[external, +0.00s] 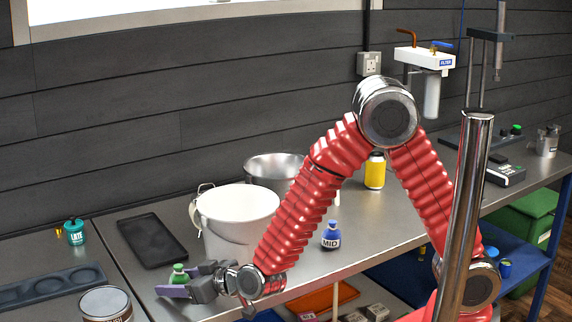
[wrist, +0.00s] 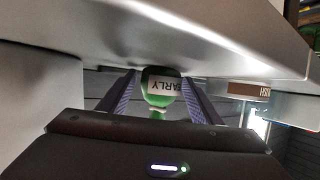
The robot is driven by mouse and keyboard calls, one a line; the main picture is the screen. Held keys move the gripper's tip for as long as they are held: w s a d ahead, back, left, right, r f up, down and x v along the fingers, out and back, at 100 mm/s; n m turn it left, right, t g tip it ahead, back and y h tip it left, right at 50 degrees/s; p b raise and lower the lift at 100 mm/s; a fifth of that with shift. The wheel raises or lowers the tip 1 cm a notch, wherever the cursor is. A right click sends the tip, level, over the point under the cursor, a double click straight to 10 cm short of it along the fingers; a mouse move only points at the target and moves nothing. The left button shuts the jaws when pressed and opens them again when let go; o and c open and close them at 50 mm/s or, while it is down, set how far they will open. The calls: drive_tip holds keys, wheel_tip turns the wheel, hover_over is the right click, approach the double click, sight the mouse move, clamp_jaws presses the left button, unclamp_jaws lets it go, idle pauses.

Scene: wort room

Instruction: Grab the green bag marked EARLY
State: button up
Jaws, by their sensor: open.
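The small green bag (external: 179,274) stands on the bench at the front left in the external view. In the wrist view, which looks upside down, the green bag (wrist: 158,102) shows a white label reading EARLY. My gripper (external: 173,281) is low over the bench, with its purple fingers open. In the wrist view the gripper (wrist: 160,78) has one finger on each side of the bag, with a visible gap on the right. I cannot tell whether the left finger touches it. The near finger hides the bag's lower part in the external view.
A white bucket (external: 230,226) stands close behind my gripper. A lidded tin (external: 105,303) and a grey tray with round hollows (external: 62,283) lie to the left. A teal LATE bag (external: 75,236) and a blue MID bag (external: 331,237) stand farther off. A black tray (external: 151,240) lies behind.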

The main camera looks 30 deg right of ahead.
sight(177, 266)
drive_tip(key=shift+c, duration=0.7)
drive_tip(key=c, duration=1)
drive_tip(key=shift+r, duration=5.05)
